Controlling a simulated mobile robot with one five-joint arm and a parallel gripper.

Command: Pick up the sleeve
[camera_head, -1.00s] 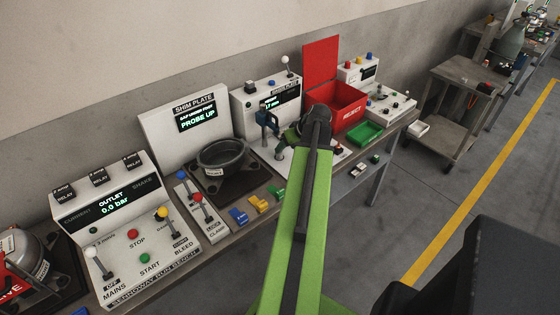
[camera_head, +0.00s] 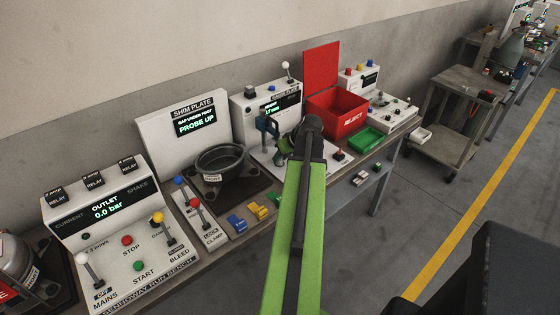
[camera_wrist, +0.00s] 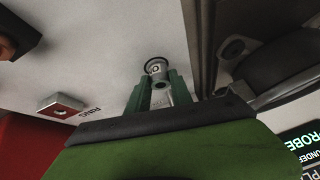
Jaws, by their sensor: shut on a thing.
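In the wrist view, a small grey metal cylinder, which I take to be the sleeve (camera_wrist: 157,68), stands between the green fingers of my gripper (camera_wrist: 160,88). My gripper is shut on it. A dark ring shows around its far end. In the head view my gripper (camera_head: 284,144) is small and partly hidden by my arm, over the white gauge plate. The sleeve cannot be made out there. I cannot tell whether it touches the plate.
A blue press-like gauge (camera_head: 266,128) stands left of my gripper. A dark round casting (camera_head: 220,163) sits on the shim plate stand. The red reject bin (camera_head: 337,113) and a green tray (camera_head: 366,138) are to the right. Blue and yellow blocks (camera_head: 257,211) lie near the front edge.

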